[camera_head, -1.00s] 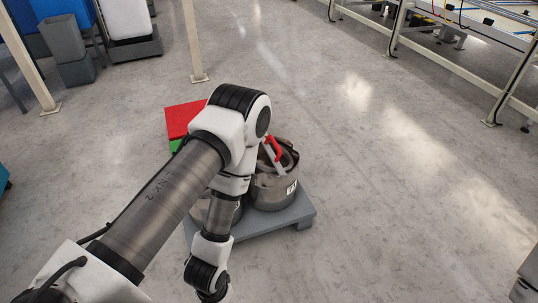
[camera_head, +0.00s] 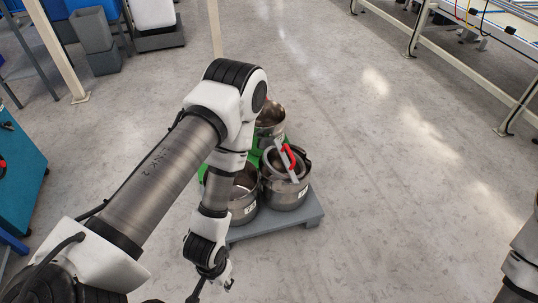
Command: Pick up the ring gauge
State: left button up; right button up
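What looks like the ring gauge, a grey ring with a red grip and a pale bar (camera_head: 286,160), lies tilted in the mouth of the right-hand metal pot (camera_head: 286,194). My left arm reaches in from the left. My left gripper (camera_head: 212,289) points down at the bottom of the view, nearer to me than the pots and apart from them. Its dark fingers look spread, with nothing seen between them. My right arm shows only as a piece at the right edge, and its gripper is out of view.
The pots stand on a grey pallet (camera_head: 312,208). Another metal pot (camera_head: 243,205) is beside the right-hand one, and one (camera_head: 270,117) stands behind. Green bins (camera_head: 254,150) are partly hidden by my arm. A teal cabinet (camera_head: 22,180) stands left. The floor to the right is clear.

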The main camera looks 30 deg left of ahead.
aim_at(287, 158)
jog(key=i+l+u, duration=0.15)
jog(key=u, duration=0.3)
jog(key=i+l+u, duration=0.25)
jog(key=u, duration=0.2)
jog(key=i+l+u, duration=0.2)
jog(key=u, duration=0.3)
jog(key=i+l, duration=0.15)
jog(key=l, duration=0.2)
jog(key=i+l+u, duration=0.1)
jog(key=l, duration=0.3)
jog(key=i+l, duration=0.25)
jog(key=i+l+u, duration=0.1)
jog(key=l, duration=0.4)
jog(key=i+l, duration=0.2)
jog(key=l, duration=0.2)
jog(key=i+l, duration=0.15)
jog(key=l, duration=0.25)
jog(key=i+l+u, duration=0.1)
jog(key=l, duration=0.3)
jog(key=i, duration=0.05)
